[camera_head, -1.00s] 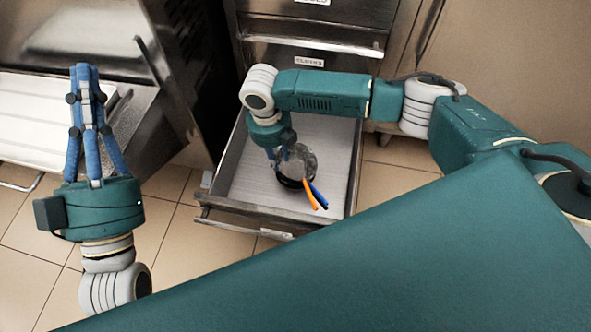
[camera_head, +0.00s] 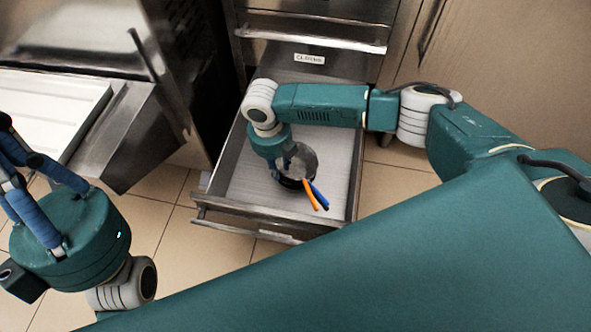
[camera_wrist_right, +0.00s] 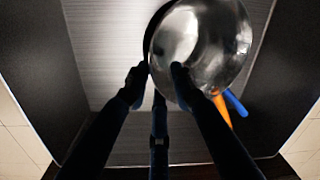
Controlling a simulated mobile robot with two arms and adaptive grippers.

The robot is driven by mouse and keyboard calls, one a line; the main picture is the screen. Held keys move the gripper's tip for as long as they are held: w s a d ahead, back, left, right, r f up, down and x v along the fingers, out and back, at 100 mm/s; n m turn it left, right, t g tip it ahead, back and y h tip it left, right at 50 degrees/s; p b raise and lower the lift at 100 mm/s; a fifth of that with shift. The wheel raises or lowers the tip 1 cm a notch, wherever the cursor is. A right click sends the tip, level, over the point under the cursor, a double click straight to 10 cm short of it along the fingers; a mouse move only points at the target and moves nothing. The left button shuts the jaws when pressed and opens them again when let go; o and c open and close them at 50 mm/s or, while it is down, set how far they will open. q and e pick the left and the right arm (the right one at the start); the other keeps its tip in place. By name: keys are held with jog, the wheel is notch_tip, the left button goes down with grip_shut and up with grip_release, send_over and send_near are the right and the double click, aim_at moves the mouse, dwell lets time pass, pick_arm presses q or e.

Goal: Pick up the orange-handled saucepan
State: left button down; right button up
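The orange-handled saucepan (camera_head: 303,160) is a shiny metal pan in the open drawer; its orange handle (camera_head: 311,194) points toward the drawer front. A blue handle (camera_head: 320,195) lies beside it, with a dark pan edge (camera_head: 290,183) below. My right gripper (camera_head: 291,165) reaches down at the saucepan's left side. In the right wrist view, its fingers (camera_wrist_right: 158,74) are apart, one left of the saucepan's rim (camera_wrist_right: 240,40) and one overlapping its inside. Whether they touch the wall is unclear.
The drawer (camera_head: 245,190) has a pale bare floor around the pans and a raised metal front (camera_head: 250,222). A steel cabinet front (camera_head: 310,30) stands behind it. A steel unit with a white tray (camera_head: 55,105) is at left. Tiled floor (camera_head: 165,230) is clear in front.

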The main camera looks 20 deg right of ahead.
jog(key=shift+f, duration=0.1)
grip_shut()
dwell(0.4)
